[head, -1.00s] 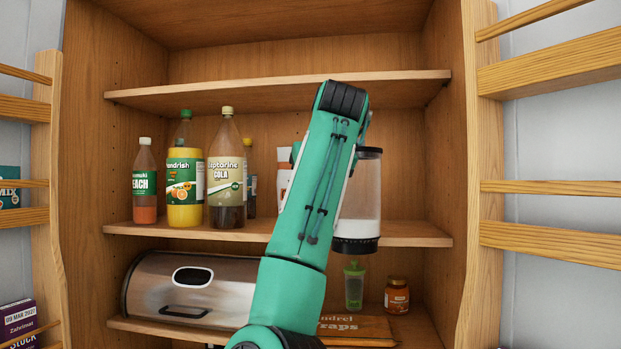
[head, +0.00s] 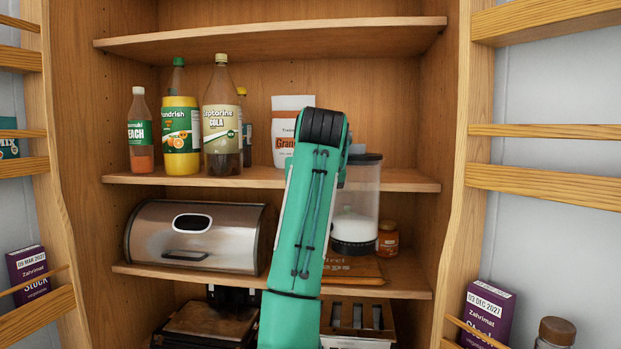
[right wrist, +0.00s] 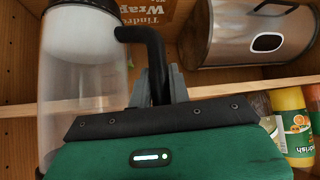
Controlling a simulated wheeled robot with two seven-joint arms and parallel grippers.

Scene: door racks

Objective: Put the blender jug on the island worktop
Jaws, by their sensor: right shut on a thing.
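The blender jug (head: 365,200) is a clear cylinder with a dark lid, a black base ring and something white in its lower part. It hangs upright in front of the right half of the cabinet shelves. In the right wrist view the jug (right wrist: 80,75) shows upside down, with its black handle (right wrist: 152,50) to the right. My right gripper (right wrist: 160,88) is shut on that handle. In the head view my green right arm hides the gripper and part of the jug. My left gripper is in neither view. The island worktop is not in view.
The tall wooden cabinet stands open, with door racks on both sides. Bottles (head: 181,130) and a white packet (head: 288,118) stand on the middle shelf. A steel bread bin (head: 195,235), a brown-lidded jar (head: 388,240) and a flat wraps box (head: 355,268) sit on the shelf below.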

